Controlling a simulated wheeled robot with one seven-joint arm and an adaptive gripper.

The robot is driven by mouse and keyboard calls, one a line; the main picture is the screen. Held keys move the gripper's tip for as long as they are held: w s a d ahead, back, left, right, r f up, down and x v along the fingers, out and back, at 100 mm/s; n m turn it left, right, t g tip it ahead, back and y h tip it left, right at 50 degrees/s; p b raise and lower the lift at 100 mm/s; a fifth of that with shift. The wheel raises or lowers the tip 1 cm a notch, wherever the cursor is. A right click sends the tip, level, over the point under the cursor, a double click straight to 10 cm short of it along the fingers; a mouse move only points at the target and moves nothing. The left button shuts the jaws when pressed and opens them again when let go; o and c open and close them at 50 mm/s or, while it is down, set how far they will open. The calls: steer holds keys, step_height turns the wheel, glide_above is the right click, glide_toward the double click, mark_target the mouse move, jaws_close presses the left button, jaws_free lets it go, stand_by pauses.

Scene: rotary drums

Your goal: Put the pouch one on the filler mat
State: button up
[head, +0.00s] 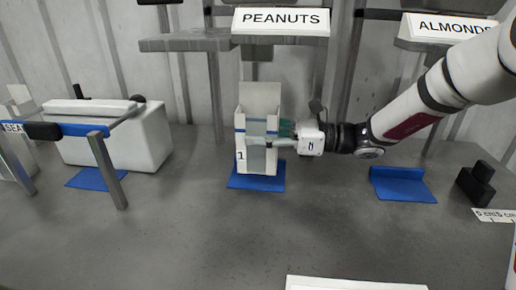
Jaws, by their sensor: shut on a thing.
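The pouch one (243,160) is a white, upright box-like packet with a blue band and the digit 1 near its lower left. It stands on or just above a blue mat (272,183) below the PEANUTS sign; I cannot tell whether its bottom touches the mat. My gripper (270,139) reaches in from the right and is shut on the pouch around its middle. The fingers cover part of its front. No mat carries a readable "filler" label.
A PEANUTS sign (281,21) and shelf hang above the pouch. An ALMONDS sign (451,28) is at upper right, above another blue mat (401,184). A white machine (120,135) with a blue-railed frame stands left. A black block (477,184) sits right. The front counter is mostly clear.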

steer(key=shift+w+a+f, duration=0.1)
steer(key=shift+w+a, duration=0.2)
steer(key=shift+w, duration=0.35)
steer(key=shift+f+b, duration=0.65)
steer(key=shift+f, duration=1.05)
steer(key=shift+f, duration=0.1)
steer(key=o, duration=1.6)
steer(key=d+p, duration=0.2)
steer(key=d, duration=1)
steer(key=shift+s, duration=0.2)
